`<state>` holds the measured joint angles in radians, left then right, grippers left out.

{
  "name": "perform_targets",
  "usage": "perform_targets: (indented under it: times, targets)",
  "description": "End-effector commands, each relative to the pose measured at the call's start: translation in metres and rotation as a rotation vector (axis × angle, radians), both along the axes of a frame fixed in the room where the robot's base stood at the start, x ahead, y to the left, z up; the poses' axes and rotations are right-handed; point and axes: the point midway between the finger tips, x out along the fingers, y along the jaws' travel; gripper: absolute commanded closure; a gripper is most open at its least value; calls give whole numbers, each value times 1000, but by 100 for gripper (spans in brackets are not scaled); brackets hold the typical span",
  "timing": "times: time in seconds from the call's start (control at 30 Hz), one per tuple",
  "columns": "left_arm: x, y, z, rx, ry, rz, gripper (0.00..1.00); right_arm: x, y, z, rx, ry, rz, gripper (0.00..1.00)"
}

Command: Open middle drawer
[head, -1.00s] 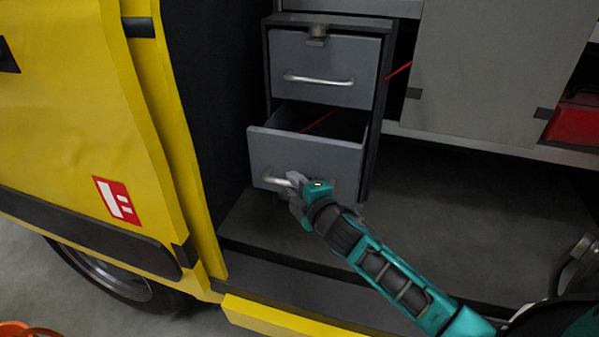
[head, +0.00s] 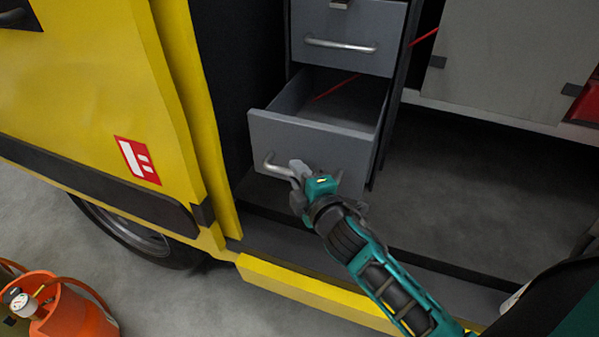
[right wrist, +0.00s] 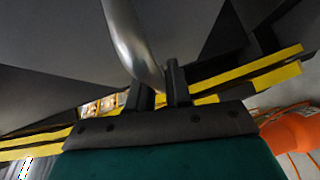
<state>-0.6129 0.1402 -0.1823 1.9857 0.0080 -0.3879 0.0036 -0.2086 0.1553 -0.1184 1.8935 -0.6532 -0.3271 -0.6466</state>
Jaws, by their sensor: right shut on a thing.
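A grey drawer cabinet stands in the vehicle's bay. Its lower visible drawer (head: 310,146) is pulled well out, and a red line shows inside it. The drawer above (head: 348,38) is closed, with a bar handle across its front. My right gripper (head: 296,172) is shut on the open drawer's metal handle (head: 272,166), near the handle's right part. In the right wrist view the curved handle (right wrist: 132,45) runs down between the two fingers (right wrist: 160,92). My left gripper is not in view.
A yellow vehicle door (head: 90,90) stands at the left. A yellow step edge (head: 300,290) runs below the drawer. The dark bay floor (head: 455,190) right of the cabinet is clear.

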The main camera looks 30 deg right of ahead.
Motion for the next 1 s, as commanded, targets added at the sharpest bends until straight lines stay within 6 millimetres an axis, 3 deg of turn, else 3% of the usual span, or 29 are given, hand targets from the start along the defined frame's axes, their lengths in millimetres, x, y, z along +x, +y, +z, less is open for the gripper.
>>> perform_targets:
  times: [0.23, 0.57, 1.0]
  targets:
    - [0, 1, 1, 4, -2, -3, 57, 0, 0, 0, 0, 1, 0, 61]
    - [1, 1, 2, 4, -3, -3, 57, -5, 0, 1, 1, 1, 0, 61]
    - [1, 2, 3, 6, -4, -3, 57, -78, 5, 10, 2, 4, -1, 61]
